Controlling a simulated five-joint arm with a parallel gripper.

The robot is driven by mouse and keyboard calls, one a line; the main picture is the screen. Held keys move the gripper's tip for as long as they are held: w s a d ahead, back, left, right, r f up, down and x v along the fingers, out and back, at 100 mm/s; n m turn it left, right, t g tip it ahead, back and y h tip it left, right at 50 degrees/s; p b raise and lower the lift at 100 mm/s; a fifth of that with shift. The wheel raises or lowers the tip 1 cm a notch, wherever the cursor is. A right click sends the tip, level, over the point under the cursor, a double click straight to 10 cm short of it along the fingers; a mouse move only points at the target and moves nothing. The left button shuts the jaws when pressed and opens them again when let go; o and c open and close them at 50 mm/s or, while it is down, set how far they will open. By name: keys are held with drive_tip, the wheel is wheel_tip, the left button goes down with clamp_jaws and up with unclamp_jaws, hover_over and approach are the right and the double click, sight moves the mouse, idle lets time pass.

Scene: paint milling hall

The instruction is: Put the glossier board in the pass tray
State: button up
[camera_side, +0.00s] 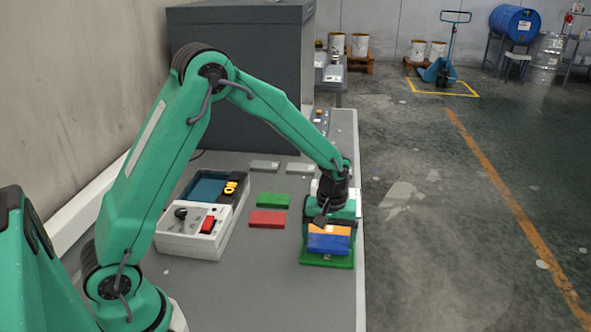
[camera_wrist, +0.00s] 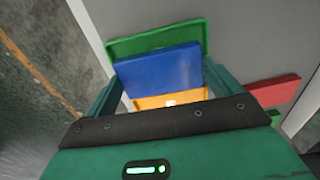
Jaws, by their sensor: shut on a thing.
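My gripper (camera_side: 330,222) is low at the right edge of the bench, shut on a blue board (camera_side: 328,243) over a green tray (camera_side: 327,262). The wrist view shows the blue board (camera_wrist: 160,70) between the fingertips, with the tray (camera_wrist: 150,40) beyond it. An orange board (camera_side: 330,230) shows right behind the blue one, partly hidden under my gripper; a bright highlight lies on the orange board (camera_wrist: 165,100) in the wrist view. I cannot tell whether the blue board touches the tray or the orange board. No tray label is readable.
A red board (camera_side: 267,219) and a green board (camera_side: 273,200) lie flat to the left, with two grey-green pieces (camera_side: 264,166) behind. A white control box (camera_side: 190,242) and a blue-lined bin (camera_side: 207,188) stand farther left.

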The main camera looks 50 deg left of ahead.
sight(328, 242)
drive_tip(key=shift+f, duration=0.55)
drive_tip(key=shift+f, duration=0.6)
drive_tip(key=o, duration=0.7)
drive_tip(key=shift+r, duration=0.1)
wheel_tip(328, 242, up, 13)
drive_tip(key=shift+r, duration=0.1)
drive_tip(key=shift+s, duration=0.1)
idle(0.6)
